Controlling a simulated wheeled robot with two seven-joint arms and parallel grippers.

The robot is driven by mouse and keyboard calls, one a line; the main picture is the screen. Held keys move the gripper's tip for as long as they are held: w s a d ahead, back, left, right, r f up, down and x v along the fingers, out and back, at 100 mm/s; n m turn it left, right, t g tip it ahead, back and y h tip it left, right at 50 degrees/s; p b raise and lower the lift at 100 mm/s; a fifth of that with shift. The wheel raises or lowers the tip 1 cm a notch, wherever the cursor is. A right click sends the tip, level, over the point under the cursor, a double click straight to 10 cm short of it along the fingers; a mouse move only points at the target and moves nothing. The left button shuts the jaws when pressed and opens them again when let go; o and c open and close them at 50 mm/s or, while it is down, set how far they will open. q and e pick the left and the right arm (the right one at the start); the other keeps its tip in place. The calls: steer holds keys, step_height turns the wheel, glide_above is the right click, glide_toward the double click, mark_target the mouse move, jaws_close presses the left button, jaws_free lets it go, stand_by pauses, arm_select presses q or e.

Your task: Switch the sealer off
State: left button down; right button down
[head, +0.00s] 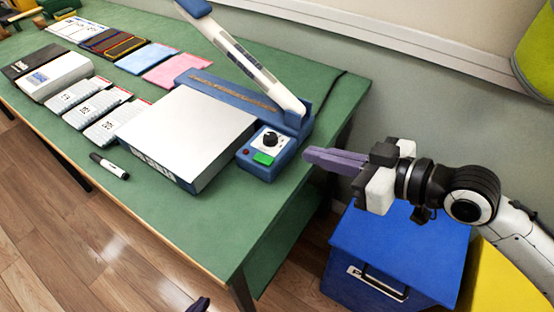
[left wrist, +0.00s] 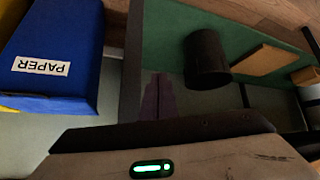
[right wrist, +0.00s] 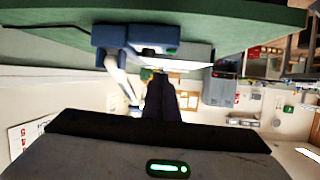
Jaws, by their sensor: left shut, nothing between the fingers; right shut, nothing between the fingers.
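The blue sealer (head: 296,126) stands at the right end of the green table, with its long white arm (head: 245,58) raised. Its control box (head: 262,172) carries a black knob (head: 270,139), a green switch (head: 264,158) and a small red light or button (head: 246,152). The green switch also shows in the right wrist view (right wrist: 172,50). My right gripper (head: 306,156) is shut and empty, just right of the control box and apart from it. My left gripper (head: 203,303) shows only its tip at the bottom edge; it is shut and empty in the left wrist view (left wrist: 158,98).
A white-topped box (head: 190,128) sits against the sealer's front. Phone boxes (head: 92,108), coloured pouches (head: 172,70) and a marker (head: 108,166) lie to the left. A blue paper bin (head: 390,255) stands below my right arm.

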step_height(320, 180, up, 3)
steer(key=s+n, duration=0.1)
steer(key=g+p, duration=0.1)
glide_above(263, 159)
steer(key=s+d, duration=0.2)
step_height(263, 159, down, 3)
steer(key=shift+w+f+n+y, duration=0.1)
steer(key=shift+w+n+y, duration=0.05)
steer(key=shift+n+y, duration=0.15)
steer(key=f, duration=0.3)
steer(key=shift+s+d, duration=0.2)
steer(key=shift+d, duration=0.15)
arm_select(q)
steer(key=shift+w+r, duration=0.45)
steer(key=shift+r, duration=0.25)
arm_select(e)
steer(key=shift+f, duration=0.5)
steer(key=shift+d, duration=0.1)
